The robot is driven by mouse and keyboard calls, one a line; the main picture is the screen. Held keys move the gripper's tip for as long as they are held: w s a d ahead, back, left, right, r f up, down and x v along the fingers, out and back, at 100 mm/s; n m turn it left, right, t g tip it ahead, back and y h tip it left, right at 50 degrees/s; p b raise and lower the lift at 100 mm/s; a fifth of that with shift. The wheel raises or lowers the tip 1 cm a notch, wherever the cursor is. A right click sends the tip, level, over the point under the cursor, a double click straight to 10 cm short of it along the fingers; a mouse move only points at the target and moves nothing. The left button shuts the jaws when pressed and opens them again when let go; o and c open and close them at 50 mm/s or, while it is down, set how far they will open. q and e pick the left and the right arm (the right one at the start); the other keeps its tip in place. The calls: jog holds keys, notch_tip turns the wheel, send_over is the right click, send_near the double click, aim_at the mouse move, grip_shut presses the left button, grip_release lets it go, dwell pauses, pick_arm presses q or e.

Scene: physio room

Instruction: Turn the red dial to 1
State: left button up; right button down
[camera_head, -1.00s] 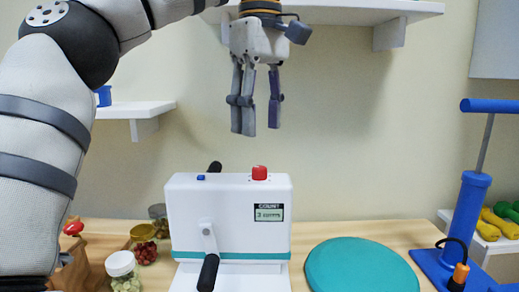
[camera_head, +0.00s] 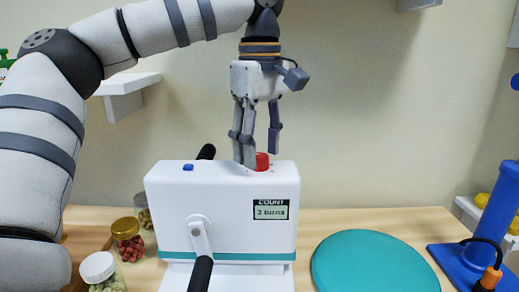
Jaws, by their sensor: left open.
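The red dial (camera_head: 263,163) is a small red knob on top of a white box-shaped machine (camera_head: 180,215) with a teal stripe. My left gripper (camera_head: 259,156) points down over the dial and is open. One finger reaches down at the dial's left side and hides part of it. The other finger is up and to its right. I cannot tell whether a finger touches the dial. A small display (camera_head: 271,209) on the machine's front reads "COUNT" with a line that looks like "3 turns". My right gripper is not in view.
A black-handled crank (camera_head: 201,268) stands out from the machine's front. Jars (camera_head: 128,240) stand on the wooden table at left. A teal disc (camera_head: 375,265) lies at right, beside a blue pump-like stand (camera_head: 497,225). Wall shelves (camera_head: 130,90) are behind.

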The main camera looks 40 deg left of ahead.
pick_arm(q)
jog(key=shift+f, duration=0.55)
grip_shut()
jog(key=n, duration=0.5)
jog(key=shift+n, duration=0.4)
jog(key=n, duration=0.5)
jog(key=shift+n, duration=0.7)
